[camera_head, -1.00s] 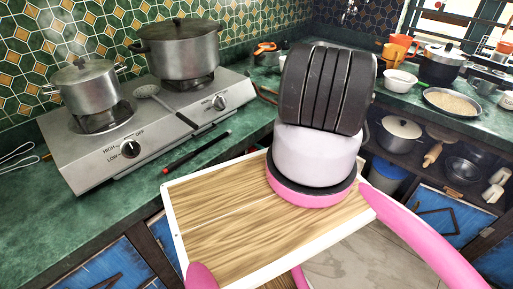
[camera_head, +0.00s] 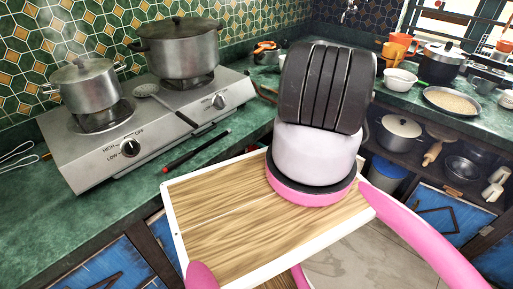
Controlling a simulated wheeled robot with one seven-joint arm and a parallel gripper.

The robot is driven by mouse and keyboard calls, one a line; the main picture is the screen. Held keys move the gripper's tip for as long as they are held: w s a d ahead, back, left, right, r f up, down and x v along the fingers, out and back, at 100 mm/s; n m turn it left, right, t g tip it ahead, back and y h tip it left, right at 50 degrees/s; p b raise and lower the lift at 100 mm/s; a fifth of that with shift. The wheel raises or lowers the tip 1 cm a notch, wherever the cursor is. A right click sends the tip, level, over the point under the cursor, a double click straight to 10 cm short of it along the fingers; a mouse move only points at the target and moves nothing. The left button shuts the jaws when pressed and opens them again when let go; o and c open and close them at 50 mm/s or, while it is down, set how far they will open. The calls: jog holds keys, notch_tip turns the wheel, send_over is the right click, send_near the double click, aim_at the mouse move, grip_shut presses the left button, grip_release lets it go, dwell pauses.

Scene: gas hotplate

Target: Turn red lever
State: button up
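A silver two-burner gas hotplate (camera_head: 75,160) stands on the green counter at the left. Its left black knob (camera_head: 130,148) has the labels HIGH, LOW and OFF beside it. Its right black knob (camera_head: 219,102) is near the right end of the front. I cannot make out a red lever on the hotplate or elsewhere. A thin black stick with red parts (camera_head: 197,152) lies on the counter in front of the hotplate. My gripper is not in view; only other parts of my body show at the centre and lower right.
A small lidded pot (camera_head: 88,90) and a larger lidded pot (camera_head: 180,52) sit on the burners. A slotted spoon (camera_head: 148,91) lies between them. Bowls and a pan (camera_head: 453,103) stand on the right counter. The front strip of the left counter is mostly clear.

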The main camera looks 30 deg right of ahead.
jog(key=v, duration=1)
jog(key=shift+s, duration=0.35)
jog(key=shift+d, duration=0.15)
